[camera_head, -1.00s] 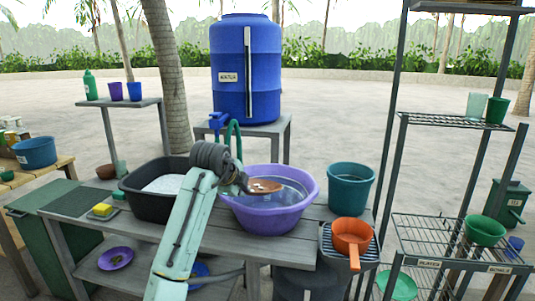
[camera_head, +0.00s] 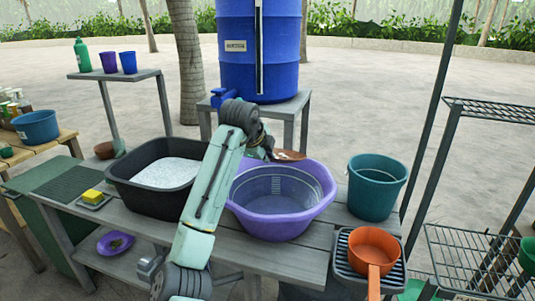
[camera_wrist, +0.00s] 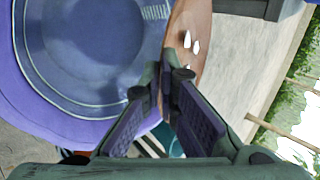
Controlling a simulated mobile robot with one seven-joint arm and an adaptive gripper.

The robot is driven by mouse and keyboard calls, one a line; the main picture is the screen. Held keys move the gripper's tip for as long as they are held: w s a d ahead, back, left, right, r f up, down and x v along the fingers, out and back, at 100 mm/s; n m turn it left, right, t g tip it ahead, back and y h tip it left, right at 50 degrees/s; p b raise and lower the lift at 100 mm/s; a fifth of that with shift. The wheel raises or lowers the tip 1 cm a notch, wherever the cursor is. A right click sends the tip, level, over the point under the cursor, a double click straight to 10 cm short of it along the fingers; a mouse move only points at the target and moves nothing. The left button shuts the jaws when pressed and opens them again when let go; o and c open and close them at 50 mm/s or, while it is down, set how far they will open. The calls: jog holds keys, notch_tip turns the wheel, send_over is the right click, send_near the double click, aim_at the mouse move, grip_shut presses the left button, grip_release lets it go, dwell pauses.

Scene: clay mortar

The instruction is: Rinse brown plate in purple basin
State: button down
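The brown plate (camera_head: 288,155) is held tilted above the back rim of the purple basin (camera_head: 275,226), clear of the water. White spots show on its face in the wrist view (camera_wrist: 190,45). My gripper (camera_wrist: 168,85) is shut on the plate's edge. In the head view my gripper (camera_head: 266,151) is partly hidden behind my arm. The purple basin stands on the grey table and holds clear water; it also fills the left of the wrist view (camera_wrist: 50,100).
A black tub (camera_head: 135,198) with white suds stands left of the basin. A yellow sponge (camera_head: 92,197) lies farther left. A teal bucket (camera_head: 374,195) and an orange pan (camera_head: 375,246) on a rack are to the right. A blue water barrel (camera_head: 262,60) stands behind.

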notch_tip(320, 180, down, 16)
jog(key=b, duration=1.3)
jog(key=shift+f, duration=0.2)
jog(key=shift+f, duration=0.3)
jog(key=shift+r+p, duration=0.15)
jog(key=shift+p, duration=0.2)
